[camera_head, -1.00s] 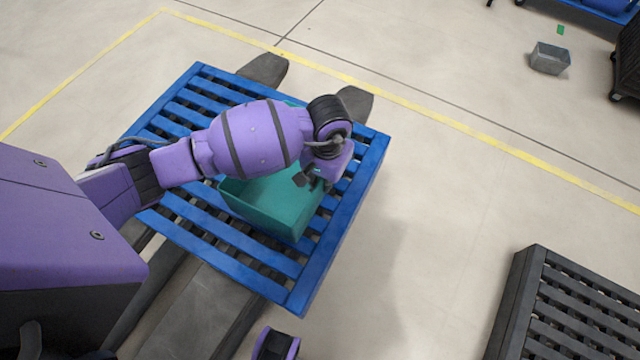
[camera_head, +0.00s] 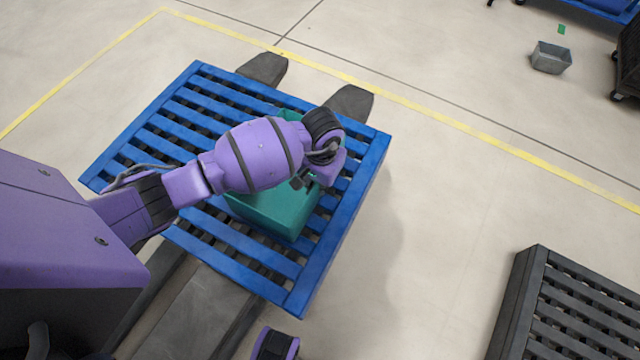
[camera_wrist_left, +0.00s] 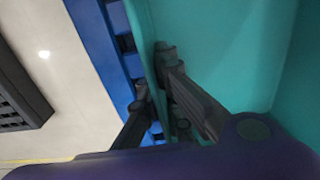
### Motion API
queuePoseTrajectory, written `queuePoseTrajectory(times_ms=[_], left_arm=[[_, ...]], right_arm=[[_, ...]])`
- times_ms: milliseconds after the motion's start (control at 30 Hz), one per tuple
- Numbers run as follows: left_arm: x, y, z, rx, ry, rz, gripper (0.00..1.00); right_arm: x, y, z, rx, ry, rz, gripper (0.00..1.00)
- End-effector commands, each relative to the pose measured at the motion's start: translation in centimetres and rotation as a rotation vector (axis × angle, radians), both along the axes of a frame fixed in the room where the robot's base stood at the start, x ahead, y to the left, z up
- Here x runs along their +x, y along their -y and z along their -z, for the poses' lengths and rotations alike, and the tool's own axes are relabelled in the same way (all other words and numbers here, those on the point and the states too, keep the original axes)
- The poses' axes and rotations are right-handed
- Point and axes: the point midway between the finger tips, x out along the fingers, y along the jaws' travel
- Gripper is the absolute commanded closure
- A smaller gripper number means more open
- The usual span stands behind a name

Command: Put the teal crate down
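The teal crate (camera_head: 280,212) is at the blue pallet (camera_head: 200,228), over its right-middle part, partly hidden under my left arm. It looks upright and low over the slats; I cannot tell for sure whether its base touches them. My left gripper (camera_head: 306,180) is at the crate's right wall. In the left wrist view, its dark fingers (camera_wrist_left: 158,105) are on both sides of the thin crate wall (camera_wrist_left: 147,40), shut on it. The crate's inside (camera_wrist_left: 215,45) looks empty where it shows.
The blue pallet rests on dark forks (camera_head: 349,102). Bare slats lie left of and in front of the crate. A black pallet (camera_head: 575,310) is at the lower right, and a grey bin (camera_head: 551,58) stands on the floor at the upper right. Open floor (camera_head: 450,220) lies between.

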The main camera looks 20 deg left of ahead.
Motion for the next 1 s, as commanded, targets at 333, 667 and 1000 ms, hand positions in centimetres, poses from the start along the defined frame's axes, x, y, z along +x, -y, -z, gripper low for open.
queuePoseTrajectory(times_ms=[333,667,1000], left_arm=[[0.0,0.0,0.0,0.0,0.0,0.0,0.77],[0.2,0.0,-2.4,0.002,0.005,0.002,0.77],[0.1,0.1,-9.6,0.003,0.004,0.003,0.77]], right_arm=[[0.0,0.0,0.0,0.0,0.0,0.001,0.6],[0.3,0.0,-0.7,-0.002,0.007,-0.001,0.6],[0.9,-0.2,-1.4,-0.001,0.02,-0.008,0.6]])
